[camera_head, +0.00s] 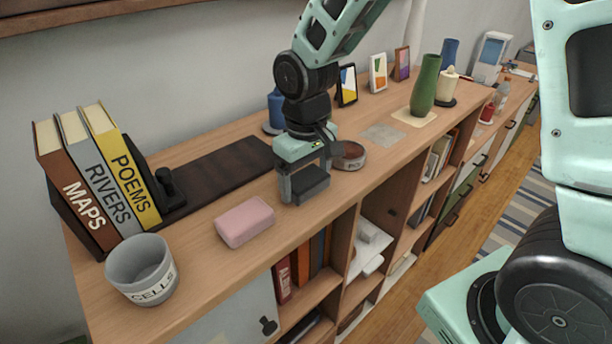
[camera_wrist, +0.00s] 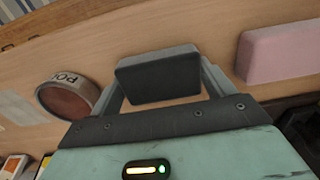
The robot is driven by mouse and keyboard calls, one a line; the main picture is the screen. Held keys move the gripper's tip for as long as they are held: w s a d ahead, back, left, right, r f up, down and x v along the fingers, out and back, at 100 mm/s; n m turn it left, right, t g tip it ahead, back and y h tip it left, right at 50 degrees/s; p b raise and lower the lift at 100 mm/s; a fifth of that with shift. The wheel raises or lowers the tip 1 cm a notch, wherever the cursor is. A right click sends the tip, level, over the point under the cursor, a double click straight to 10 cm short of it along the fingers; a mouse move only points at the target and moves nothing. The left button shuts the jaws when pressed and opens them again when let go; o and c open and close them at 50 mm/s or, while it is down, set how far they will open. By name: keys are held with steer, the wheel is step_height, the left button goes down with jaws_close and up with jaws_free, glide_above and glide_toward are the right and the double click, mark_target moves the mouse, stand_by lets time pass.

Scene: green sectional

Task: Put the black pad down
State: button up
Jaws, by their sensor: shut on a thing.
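My gripper (camera_head: 304,183) is over the wooden shelf top, pointing down, with its fingers shut on the black pad (camera_head: 310,184). The pad is a small dark block with rounded edges. In the wrist view the pad (camera_wrist: 158,77) sits between the two fingers of my gripper (camera_wrist: 160,82). In the head view the pad is low, close to the front edge of the shelf top. I cannot tell whether its underside touches the wood.
A pink block (camera_head: 244,221) lies left of my gripper, and a round bowl (camera_head: 349,156) stands just right behind it. A grey cup (camera_head: 142,269) and upright books (camera_head: 97,180) stand at the left. A dark mat (camera_head: 220,172) lies behind. Bare wood (camera_head: 203,232) shows around the pink block.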

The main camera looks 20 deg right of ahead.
mark_target(306, 177)
steer(key=o, duration=0.8)
steer(key=shift+f, duration=0.1)
step_height(306, 177, up, 12)
steer(key=b, duration=0.2)
steer(key=s+a+f+n, duration=0.1)
steer(key=s+a+f, duration=0.1)
steer(key=s, duration=0.4)
steer(key=s+a+f+n, duration=0.1)
steer(key=s+a+f, duration=0.1)
steer(key=s, duration=0.5)
steer(key=s+a+f+n, duration=0.2)
steer(key=s+f, duration=0.2)
steer(key=s, duration=0.3)
steer(key=shift+a+f+y, duration=0.2)
steer(key=shift+y, duration=0.1)
